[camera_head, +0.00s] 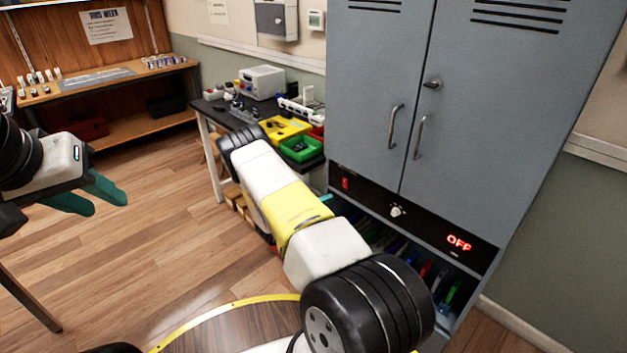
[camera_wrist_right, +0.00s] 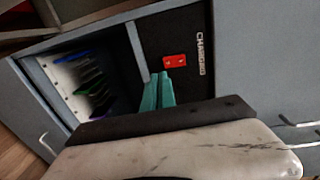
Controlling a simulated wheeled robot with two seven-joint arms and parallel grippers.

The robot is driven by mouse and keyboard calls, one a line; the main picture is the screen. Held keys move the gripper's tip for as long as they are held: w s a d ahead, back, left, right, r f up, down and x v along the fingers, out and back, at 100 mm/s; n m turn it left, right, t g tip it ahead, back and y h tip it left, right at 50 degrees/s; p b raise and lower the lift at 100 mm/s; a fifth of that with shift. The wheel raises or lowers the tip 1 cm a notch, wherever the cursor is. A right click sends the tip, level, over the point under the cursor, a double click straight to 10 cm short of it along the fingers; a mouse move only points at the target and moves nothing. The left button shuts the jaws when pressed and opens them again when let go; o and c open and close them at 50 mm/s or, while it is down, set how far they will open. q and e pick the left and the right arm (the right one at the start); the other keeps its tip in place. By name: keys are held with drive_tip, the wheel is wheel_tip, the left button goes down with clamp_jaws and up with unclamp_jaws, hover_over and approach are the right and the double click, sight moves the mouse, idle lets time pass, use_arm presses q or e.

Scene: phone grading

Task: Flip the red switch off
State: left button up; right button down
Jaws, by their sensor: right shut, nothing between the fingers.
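The red switch (camera_head: 345,184) sits at the left end of the black panel (camera_head: 425,222) under the grey cabinet doors. A lit red display (camera_head: 458,243) on that panel reads OFF. In the right wrist view the red switch (camera_wrist_right: 175,61) lies just beyond the teal fingertips of my right gripper (camera_wrist_right: 158,76). These fingers are together and empty; I cannot tell whether they touch the switch. In the head view my right arm hides most of that gripper. My left gripper (camera_head: 109,205) is open and empty at the far left, well away from the cabinet.
An open bay (camera_head: 420,258) with several coloured slim items is below the panel. A white knob (camera_head: 397,211) is on the panel. A dark table (camera_head: 232,118) with a yellow tray (camera_head: 275,129) and green bin (camera_head: 301,148) stands left of the cabinet. The wood floor at left is clear.

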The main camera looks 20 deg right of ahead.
drive_tip(key=f+v, duration=0.1)
drive_tip(key=v, duration=0.5)
drive_tip(key=shift+s+a+f, duration=0.25)
drive_tip(key=shift+a, duration=0.15)
drive_tip(key=s+r+m+g+y, duration=0.3)
drive_tip(key=s+r+m+g, duration=0.15)
drive_tip(key=r+m, duration=0.6)
drive_tip(key=s+r+m+g+y, duration=0.3)
drive_tip(key=s+r+m, duration=0.3)
drive_tip(key=r+m, duration=0.4)
drive_tip(key=s+a+r+m+t+y, duration=0.3)
drive_tip(key=s+a+r+m+y, duration=0.3)
drive_tip(key=r, duration=0.5)
drive_tip(key=s+a+r+m+t+y, duration=0.4)
drive_tip(key=s+a+r+m+y, duration=0.2)
drive_tip(key=s+a+r+m, duration=0.4)
drive_tip(key=s+m, duration=0.3)
drive_tip(key=shift+s+a+r, duration=0.25)
drive_tip(key=shift+s+r, duration=0.05)
drive_tip(key=shift+r, duration=0.05)
